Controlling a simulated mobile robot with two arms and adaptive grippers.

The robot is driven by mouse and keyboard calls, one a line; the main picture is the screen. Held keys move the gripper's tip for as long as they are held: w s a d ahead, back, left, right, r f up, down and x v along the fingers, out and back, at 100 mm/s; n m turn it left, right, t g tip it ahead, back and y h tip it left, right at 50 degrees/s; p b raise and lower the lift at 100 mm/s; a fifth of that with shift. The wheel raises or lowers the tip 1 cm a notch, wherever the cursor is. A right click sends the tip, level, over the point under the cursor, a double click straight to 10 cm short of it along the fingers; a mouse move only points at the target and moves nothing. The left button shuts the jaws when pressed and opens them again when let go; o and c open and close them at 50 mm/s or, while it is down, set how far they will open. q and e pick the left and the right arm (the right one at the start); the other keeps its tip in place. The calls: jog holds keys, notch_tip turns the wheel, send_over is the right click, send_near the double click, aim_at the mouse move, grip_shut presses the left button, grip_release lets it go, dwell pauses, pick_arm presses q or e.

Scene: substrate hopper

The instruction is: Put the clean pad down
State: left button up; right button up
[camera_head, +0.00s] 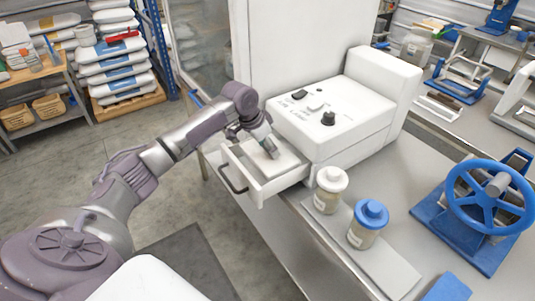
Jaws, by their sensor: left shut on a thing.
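My left gripper (267,148) reaches down into the open drawer (258,187) of a white machine (335,112). Its fingers are shut on a pale, flat piece, which I take to be the clean pad (286,160). The pad is at the drawer, below the fingertips. The fingers hide part of it, and I cannot tell whether it touches the drawer floor. The drawer has white walls and a dark handle at its front. My right gripper is not in view.
Right of the drawer, a white-lidded jar (330,190) and a blue-lidded jar (368,224) stand on a light board (385,268). A blue handwheel device (488,205) stands at the right. Stacked sacks (115,62) and a shelf (50,105) are at the back left.

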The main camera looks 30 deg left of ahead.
aim_at(267, 153)
pick_arm(q)
notch_tip(267, 153, down, 3)
jog(key=shift+f+p, duration=0.15)
jog(key=shift+p, duration=0.15)
jog(key=shift+f, duration=0.45)
jog(key=o, duration=1.2)
jog(key=b+v, duration=0.1)
jog(key=v, duration=1.1)
